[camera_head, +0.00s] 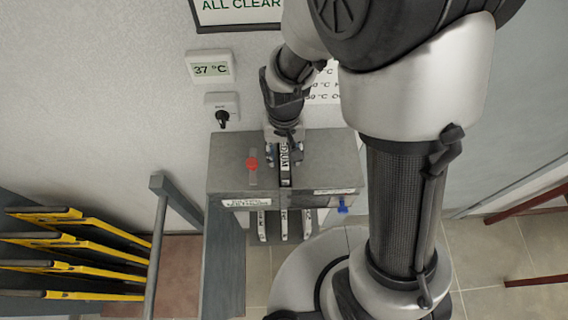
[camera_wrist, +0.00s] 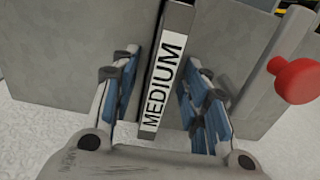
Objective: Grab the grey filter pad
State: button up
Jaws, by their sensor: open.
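A grey slab-like pad (camera_wrist: 178,18) with a white label reading MEDIUM stands upright in a slot of the grey metal box, and it also shows in the head view (camera_head: 285,178). I take it for the filter pad. My gripper (camera_wrist: 165,95) is open, with one blue-padded finger on each side of the pad. A gap shows between each finger and the pad in the wrist view. In the head view my gripper (camera_head: 285,150) is over the top of the box. The lower part of the pad is hidden inside the box.
The grey box (camera_head: 227,165) stands against the wall and has a red knob (camera_head: 252,163) beside the slot and a blue valve (camera_head: 343,207) at its front. Several yellow-edged plates (camera_head: 60,240) stand in a rack at the left. A grey post and rail (camera_head: 158,225) stand between.

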jog(key=shift+c, duration=0.2)
grip_shut()
dwell(0.5)
